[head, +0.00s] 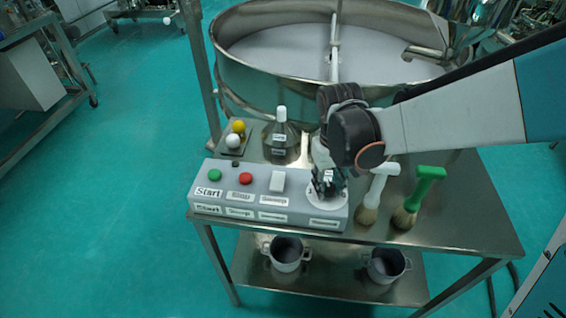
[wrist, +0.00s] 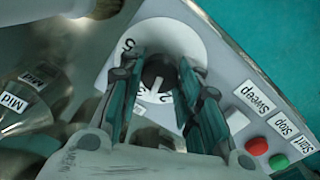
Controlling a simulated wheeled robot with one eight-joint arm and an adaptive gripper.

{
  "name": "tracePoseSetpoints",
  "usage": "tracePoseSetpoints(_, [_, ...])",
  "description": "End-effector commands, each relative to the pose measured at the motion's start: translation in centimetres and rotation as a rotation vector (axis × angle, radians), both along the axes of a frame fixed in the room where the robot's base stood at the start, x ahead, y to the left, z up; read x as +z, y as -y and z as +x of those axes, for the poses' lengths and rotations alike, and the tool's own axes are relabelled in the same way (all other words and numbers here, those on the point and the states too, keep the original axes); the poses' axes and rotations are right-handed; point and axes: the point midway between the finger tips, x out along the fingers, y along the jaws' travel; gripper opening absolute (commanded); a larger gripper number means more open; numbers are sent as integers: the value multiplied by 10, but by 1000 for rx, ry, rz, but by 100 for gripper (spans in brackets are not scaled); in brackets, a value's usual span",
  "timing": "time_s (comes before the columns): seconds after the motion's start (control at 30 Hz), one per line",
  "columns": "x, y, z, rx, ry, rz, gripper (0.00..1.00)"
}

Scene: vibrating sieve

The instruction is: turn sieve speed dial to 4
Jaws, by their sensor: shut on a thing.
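The speed dial is a black knob (wrist: 158,72) on a round white scale plate in the wrist view. A pale pointer line shows on the knob's lower part, toward the bottom of the picture. A 5 is readable at the plate's upper left and a 2 below the knob; other numbers are hidden or unclear. My gripper (wrist: 161,78) has a finger on each side of the knob and is shut on it. In the head view my gripper (head: 328,182) is over the white plate (head: 326,201) at the right end of the grey control box (head: 270,213), hiding the knob.
The box also bears a green button (head: 215,175), a red button (head: 246,179) and a white switch (head: 277,181). A bottle (head: 281,138) and two balls stand behind it.

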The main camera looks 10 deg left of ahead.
Motion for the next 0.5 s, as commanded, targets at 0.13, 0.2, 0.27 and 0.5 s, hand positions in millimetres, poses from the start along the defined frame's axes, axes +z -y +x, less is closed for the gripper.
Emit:
tracePoseSetpoints(0.13, [1,-2,-3,-128,4,-1,8])
tracePoseSetpoints(0.2, [1,-2,-3,-195,4,-2,8])
tracePoseSetpoints(0.27, [1,-2,-3,-252,4,-1,8])
tracePoseSetpoints(0.5, [1,-2,-3,-480,2,-1,8])
